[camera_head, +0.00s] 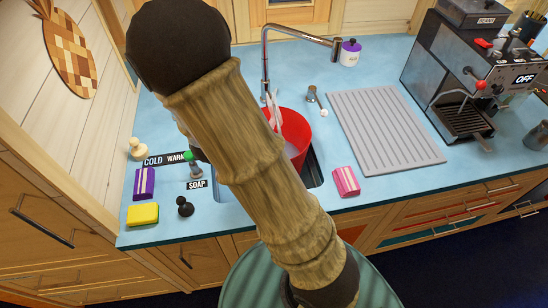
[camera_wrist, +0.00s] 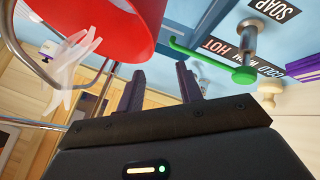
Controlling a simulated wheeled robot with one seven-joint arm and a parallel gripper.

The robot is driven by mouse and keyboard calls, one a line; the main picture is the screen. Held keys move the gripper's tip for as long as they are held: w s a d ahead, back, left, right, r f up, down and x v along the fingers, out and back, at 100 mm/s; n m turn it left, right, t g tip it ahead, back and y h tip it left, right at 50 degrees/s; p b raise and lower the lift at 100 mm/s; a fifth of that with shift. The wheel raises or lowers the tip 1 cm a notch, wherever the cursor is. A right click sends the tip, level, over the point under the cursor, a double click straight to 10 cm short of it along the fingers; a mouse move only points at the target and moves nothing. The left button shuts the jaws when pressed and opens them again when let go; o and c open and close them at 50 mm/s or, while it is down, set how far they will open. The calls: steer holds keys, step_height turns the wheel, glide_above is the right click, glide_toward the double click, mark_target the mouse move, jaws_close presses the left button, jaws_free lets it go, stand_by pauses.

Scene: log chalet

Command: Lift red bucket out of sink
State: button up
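The red bucket (camera_head: 297,127) stands in the sink (camera_head: 316,172) in the head view, partly hidden behind my arm. A white, finger-like item (camera_head: 272,108) hangs at its rim; it also shows in the wrist view (camera_wrist: 75,62). In the wrist view the bucket (camera_wrist: 118,22) fills the upper left, with its thin handle curving down the left side. My gripper (camera_wrist: 160,85) has its two fingers apart with nothing seen between them. The fingers are close to the bucket's rim; I cannot tell whether they touch it. The head view hides the gripper.
The faucet (camera_head: 265,65) rises behind the bucket. A coffee machine (camera_head: 470,75) occupies the far right.

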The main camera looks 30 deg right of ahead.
mark_target(273, 107)
steer(key=w+d+f+n+t+h+b, duration=0.1)
steer(key=d+f+n+h+b, duration=0.15)
steer(key=h, duration=0.35)
steer(key=s+r+h, duration=0.1)
steer(key=h, duration=0.1)
steer(key=s+r+n+h, duration=0.1)
steer(key=h, duration=0.2)
steer(key=s+r+h+b, duration=0.1)
steer(key=s+h, duration=0.1)
steer(key=h, duration=0.1)
steer(key=shift+d+r+n, duration=0.1)
steer(key=shift+r+n, duration=0.15)
steer(key=shift+r, duration=0.05)
steer(key=p+x, duration=0.3)
steer(key=x, duration=0.9)
steer(key=shift+w+p, duration=0.25)
steer(key=shift+p, duration=0.1)
steer(key=shift+d+r, duration=0.1)
